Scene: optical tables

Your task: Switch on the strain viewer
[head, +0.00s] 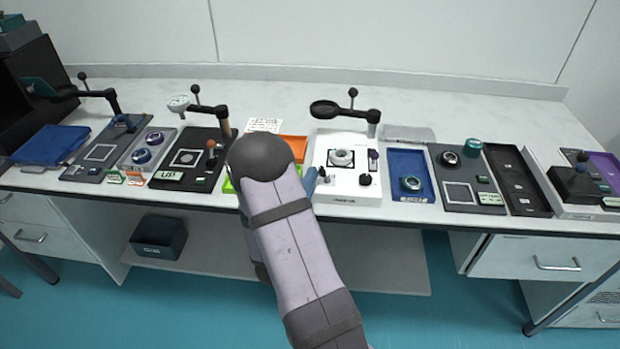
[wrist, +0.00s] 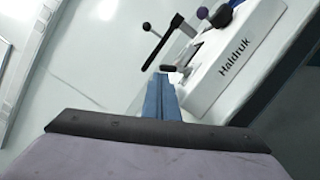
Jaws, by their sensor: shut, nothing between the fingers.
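A white instrument base (head: 345,196) stands right of centre on the bench, with a round grey-white stage, black knobs and a small purple-topped part on it. No label in view names it as the strain viewer. A round black lens (head: 325,109) on an arm hangs over its back. Contact cannot be told.
Left of my arm are a black unit (head: 205,178) marked "UP" and a blue tray (head: 50,147). Orange and green trays lie partly behind my arm. Right are a blue tray (head: 409,165), a dark grey plate (head: 471,205) and a black tray (head: 517,185).

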